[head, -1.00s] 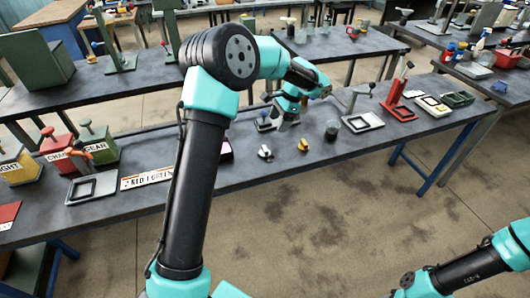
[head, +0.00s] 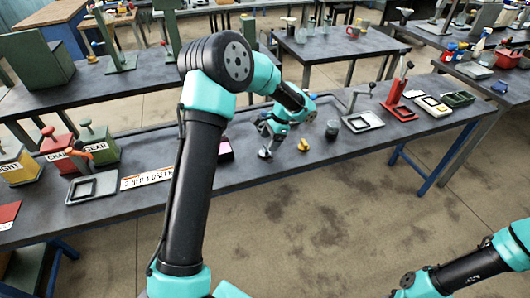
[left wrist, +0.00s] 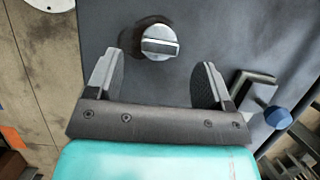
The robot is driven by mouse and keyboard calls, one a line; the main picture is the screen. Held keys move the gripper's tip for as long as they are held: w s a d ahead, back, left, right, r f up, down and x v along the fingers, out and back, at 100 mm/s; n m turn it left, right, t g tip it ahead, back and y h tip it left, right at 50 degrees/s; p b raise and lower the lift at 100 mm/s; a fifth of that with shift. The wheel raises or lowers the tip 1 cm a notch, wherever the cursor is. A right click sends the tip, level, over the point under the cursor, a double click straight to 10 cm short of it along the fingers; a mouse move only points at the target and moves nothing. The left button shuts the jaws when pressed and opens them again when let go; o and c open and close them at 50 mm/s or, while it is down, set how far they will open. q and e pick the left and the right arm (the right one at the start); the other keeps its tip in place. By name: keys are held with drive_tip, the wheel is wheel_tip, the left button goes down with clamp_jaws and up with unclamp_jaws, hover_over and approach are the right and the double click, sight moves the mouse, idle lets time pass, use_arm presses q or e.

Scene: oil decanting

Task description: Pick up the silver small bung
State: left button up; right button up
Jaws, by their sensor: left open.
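The silver small bung (head: 265,154) stands on the dark workbench (head: 250,175), near its front edge, left of a gold bung (head: 304,145). In the left wrist view the silver bung (left wrist: 160,42) shows from above, with a flat grip bar across its round top. My left gripper (head: 269,142) is open and empty, close over the silver bung. In the left wrist view its two fingers (left wrist: 158,65) point toward the bung, which lies between their lines just beyond the tips. My right arm shows at the lower right, but its gripper is out of the picture.
A dark cup (head: 332,129) and a grey tray stand (head: 362,122) are to the right. In the left wrist view a blue knob (left wrist: 278,117) sits right of my fingers.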

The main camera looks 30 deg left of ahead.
sight(266, 148)
use_arm(q)
drive_tip(key=shift+x, duration=2.4)
drive_tip(key=shift+c, duration=0.2)
drive_tip(key=c, duration=0.9)
